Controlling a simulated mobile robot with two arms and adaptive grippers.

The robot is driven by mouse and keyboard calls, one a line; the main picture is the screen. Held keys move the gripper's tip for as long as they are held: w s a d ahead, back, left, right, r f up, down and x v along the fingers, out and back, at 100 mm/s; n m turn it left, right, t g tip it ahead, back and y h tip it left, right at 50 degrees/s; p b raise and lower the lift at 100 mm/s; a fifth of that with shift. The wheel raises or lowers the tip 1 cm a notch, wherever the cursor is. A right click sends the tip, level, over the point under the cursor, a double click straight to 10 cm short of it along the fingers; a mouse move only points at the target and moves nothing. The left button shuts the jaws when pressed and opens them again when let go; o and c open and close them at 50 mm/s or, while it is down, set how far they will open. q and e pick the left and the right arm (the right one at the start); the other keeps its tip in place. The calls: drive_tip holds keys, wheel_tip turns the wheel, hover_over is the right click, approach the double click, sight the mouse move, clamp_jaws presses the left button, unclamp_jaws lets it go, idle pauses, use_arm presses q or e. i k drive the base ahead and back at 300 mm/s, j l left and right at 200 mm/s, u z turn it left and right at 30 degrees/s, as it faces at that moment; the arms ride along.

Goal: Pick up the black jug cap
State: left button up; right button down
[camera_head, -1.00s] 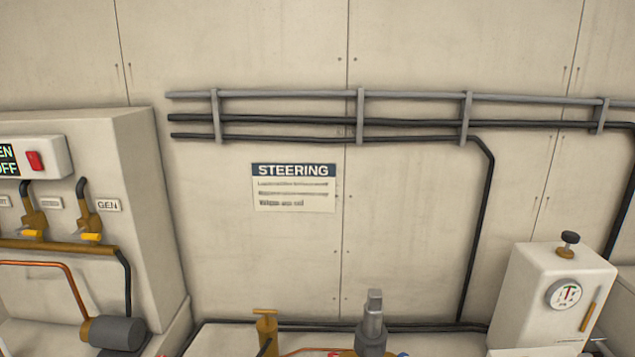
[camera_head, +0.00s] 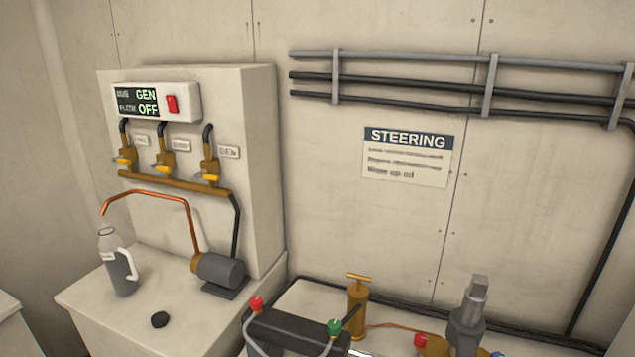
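The black jug cap (camera_head: 160,320) is a small dark disc lying flat on the pale bench top at the lower left of the head view. The jug (camera_head: 120,262), clear at the neck and dark lower down with a white handle, stands upright behind and to the left of the cap. The jug's mouth looks uncapped. The cap lies apart from the jug, with bare bench around it. Neither of my grippers shows in the head view.
A copper spout (camera_head: 150,196) arches over the jug from a grey pump (camera_head: 218,268) right of the cap. A valve panel with a display (camera_head: 155,103) stands behind. Brass fittings and a black cylinder (camera_head: 290,332) occupy the lower middle. The bench front (camera_head: 95,318) is clear.

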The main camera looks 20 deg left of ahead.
sight(159, 320)
drive_tip(key=u, duration=1.8)
